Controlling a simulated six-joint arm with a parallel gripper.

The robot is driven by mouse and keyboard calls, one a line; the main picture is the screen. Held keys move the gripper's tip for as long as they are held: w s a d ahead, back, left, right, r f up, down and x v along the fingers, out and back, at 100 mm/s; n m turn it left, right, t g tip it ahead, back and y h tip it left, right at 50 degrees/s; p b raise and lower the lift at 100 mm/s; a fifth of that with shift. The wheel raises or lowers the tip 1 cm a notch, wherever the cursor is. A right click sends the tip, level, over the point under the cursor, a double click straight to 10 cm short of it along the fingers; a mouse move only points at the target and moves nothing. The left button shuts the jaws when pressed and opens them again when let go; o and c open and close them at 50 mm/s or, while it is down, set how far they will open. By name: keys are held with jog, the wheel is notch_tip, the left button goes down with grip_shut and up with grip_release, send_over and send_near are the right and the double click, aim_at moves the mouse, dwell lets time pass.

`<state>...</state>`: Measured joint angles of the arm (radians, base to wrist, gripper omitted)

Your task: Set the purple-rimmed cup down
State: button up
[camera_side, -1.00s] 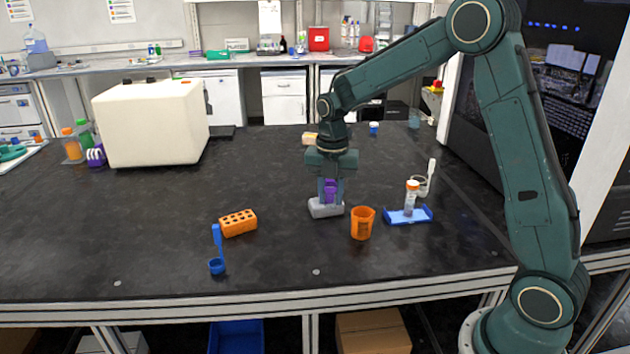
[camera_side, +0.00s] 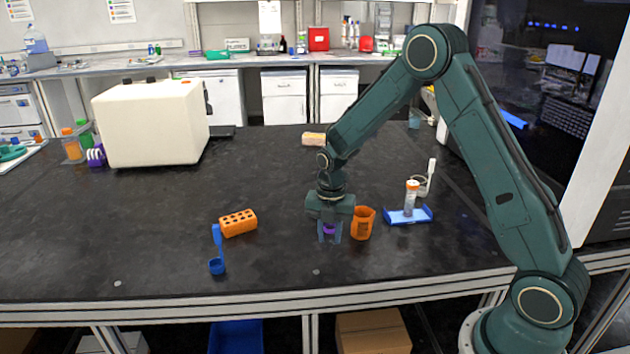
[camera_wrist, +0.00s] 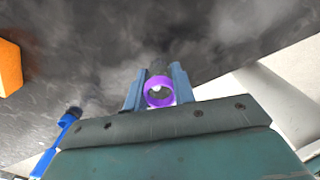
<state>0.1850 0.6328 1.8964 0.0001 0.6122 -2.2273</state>
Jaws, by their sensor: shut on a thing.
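The purple-rimmed cup (camera_side: 329,229) is between the fingers of my gripper (camera_side: 329,234), low over the dark bench just left of the orange beaker. In the wrist view, its round purple rim (camera_wrist: 158,103) shows between the two blue-grey fingers of my gripper (camera_wrist: 158,90), which are shut on it. The cup looks upright. The fingers hide most of its body in the side view, and I cannot tell whether its base touches the bench.
The orange beaker (camera_side: 363,224) stands close on the right. A blue tray (camera_side: 422,217) with a tube is further right. An orange block with holes (camera_side: 238,223) and a blue scoop (camera_side: 217,264) lie left. The bench in front is clear.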

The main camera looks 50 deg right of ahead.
aim_at(329, 244)
jog(key=shift+f, duration=1.9)
jog(key=shift+f, duration=0.1)
jog(key=o, duration=1)
jog(key=shift+c, duration=0.2)
notch_tip(329, 244, up, 12)
jog(key=shift+s+r, duration=0.1)
jog(key=shift+r, duration=0.15)
